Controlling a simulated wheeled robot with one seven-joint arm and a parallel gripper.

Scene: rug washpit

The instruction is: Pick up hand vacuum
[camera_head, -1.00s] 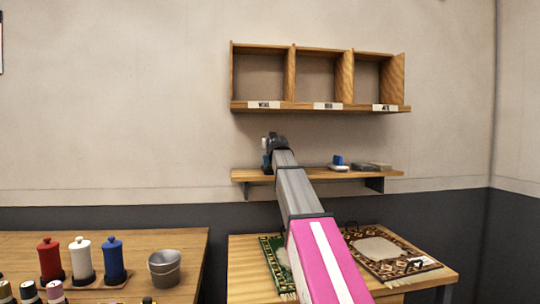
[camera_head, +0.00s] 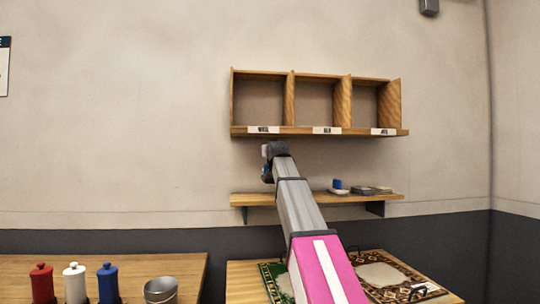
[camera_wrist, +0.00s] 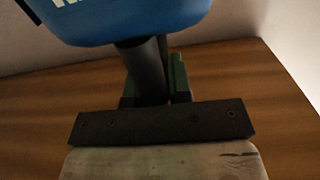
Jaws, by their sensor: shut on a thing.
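The hand vacuum has a blue body with white lettering (camera_wrist: 130,18) that fills the top of the wrist view. A dark handle (camera_wrist: 146,65) runs down from it between my gripper's jaws. My gripper (camera_wrist: 153,88) is shut on this handle. In the head view my gripper (camera_head: 274,151) is at the end of my outstretched arm, above the left end of the wooden shelf (camera_head: 300,200). My arm hides part of the shelf, and the rest of the vacuum is out of sight.
A wooden cubby rack (camera_head: 318,131) with labelled compartments hangs just above my gripper. A blue-and-white item (camera_head: 339,188) and flat grey items (camera_head: 363,190) sit on the shelf's right half. Below are rugs (camera_head: 385,280) on a table, canisters (camera_head: 75,284) and a bucket (camera_head: 160,289).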

